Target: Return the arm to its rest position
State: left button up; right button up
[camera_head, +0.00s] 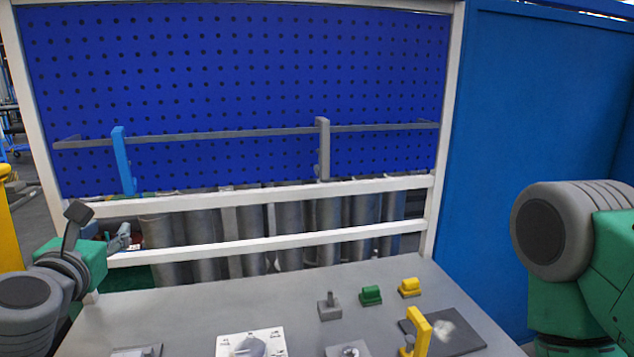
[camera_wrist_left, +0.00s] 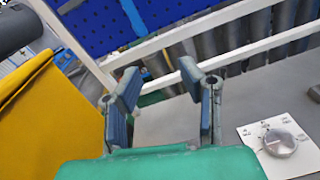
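My left arm comes in at the lower left of the head view. Its gripper (camera_head: 118,238) is small there, beyond the table's left edge and in front of the frame's lower rail. In the left wrist view the left gripper (camera_wrist_left: 158,90) has its two fingers spread apart, with nothing between them. My right arm (camera_head: 570,240) shows at the right edge of the head view; its gripper is outside the picture. A white plate with a round grey shell (camera_head: 249,344) lies on the table; it also shows in the left wrist view (camera_wrist_left: 278,143).
A blue pegboard (camera_head: 230,80) stands behind. A yellow surface (camera_wrist_left: 55,125) is left of the left gripper.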

pick_arm(q)
jog(key=s+d+f+m+g+h, duration=0.2)
jog(key=s+d+f+m+g, duration=0.15)
jog(key=f+m, duration=0.4)
jog(key=s+d+f+m+g+h, duration=0.15)
jog(key=s+d+f+m, duration=0.3)
jog(key=f, duration=0.65)
jog(key=s+d+f+m+g+h, duration=0.2)
jog(key=s+d+f+m+g, duration=0.1)
jog(key=f+m, duration=0.5)
jog(key=s+a+f+m+g+y, duration=0.1)
jog(key=s+a+f+m+g, duration=0.15)
jog(key=s+f+m, duration=0.4)
jog(key=s+a+f+m+g+y, duration=0.1)
jog(key=s+a+f+m+g, duration=0.2)
jog(key=s, duration=0.6)
jog(key=s+a+f+m+g, duration=0.1)
jog(key=s+f+m+g, duration=0.4)
jog(key=s, duration=0.3)
jog(key=w+d+f+m+t+b, duration=0.1)
jog(key=w+f+m+t+b, duration=0.1)
jog(key=f+b, duration=1.2)
jog(key=shift+w+d+b, duration=0.35)
jog(key=shift+w+b, duration=0.05)
jog(key=shift+w, duration=0.1)
pick_arm(e)
notch_tip(320, 180, down, 15)
jog(key=shift+w, duration=0.3)
